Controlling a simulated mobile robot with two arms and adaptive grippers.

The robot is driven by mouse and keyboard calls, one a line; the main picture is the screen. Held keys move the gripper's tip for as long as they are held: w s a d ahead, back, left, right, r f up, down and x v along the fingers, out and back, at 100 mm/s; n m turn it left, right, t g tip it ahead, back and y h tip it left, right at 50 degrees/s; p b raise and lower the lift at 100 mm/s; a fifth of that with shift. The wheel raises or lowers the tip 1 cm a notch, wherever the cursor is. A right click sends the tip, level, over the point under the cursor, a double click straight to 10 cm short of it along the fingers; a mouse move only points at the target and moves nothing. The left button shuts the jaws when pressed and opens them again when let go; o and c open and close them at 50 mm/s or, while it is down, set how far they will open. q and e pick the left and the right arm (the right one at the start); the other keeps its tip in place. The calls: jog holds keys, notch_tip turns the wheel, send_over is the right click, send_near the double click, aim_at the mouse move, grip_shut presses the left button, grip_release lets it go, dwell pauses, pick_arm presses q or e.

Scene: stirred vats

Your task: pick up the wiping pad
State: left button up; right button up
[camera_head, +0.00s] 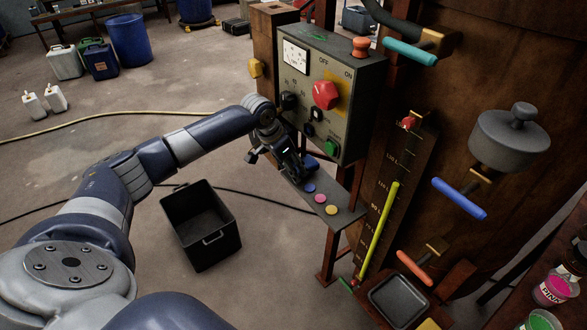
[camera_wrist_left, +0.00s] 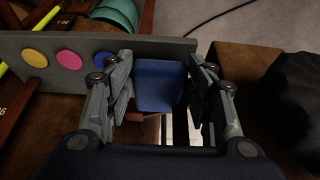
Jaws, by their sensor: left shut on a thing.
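The wiping pad, a blue block, shows between the fingers of my left gripper in the left wrist view (camera_wrist_left: 160,85). In the head view a bit of the blue pad (camera_head: 311,162) shows beside the fingertips. My left gripper (camera_head: 296,168) is shut on the pad, at the far end of a narrow grey shelf (camera_head: 296,191) below the control panel. It also shows in the left wrist view (camera_wrist_left: 161,92), with a finger on each side of the pad. Whether the pad still touches the shelf I cannot tell. My right gripper is not in view.
The control panel (camera_head: 310,60), with red and green knobs, stands just above. A black crate (camera_head: 233,246) is on the floor below. A vat with coloured handles stands at right.

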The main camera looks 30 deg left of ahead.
pick_arm(q)
jog(key=s+a+b, duration=0.1)
jog(key=s+a, duration=0.2)
jog(key=s, duration=0.5)
jog(key=s+a+b, duration=0.1)
jog(key=s+a, duration=0.2)
jog(key=s, duration=0.5)
jog(key=shift+s+a+r, duration=0.25)
jog(key=shift+s+a, duration=0.1)
jog(key=shift+a, duration=0.05)
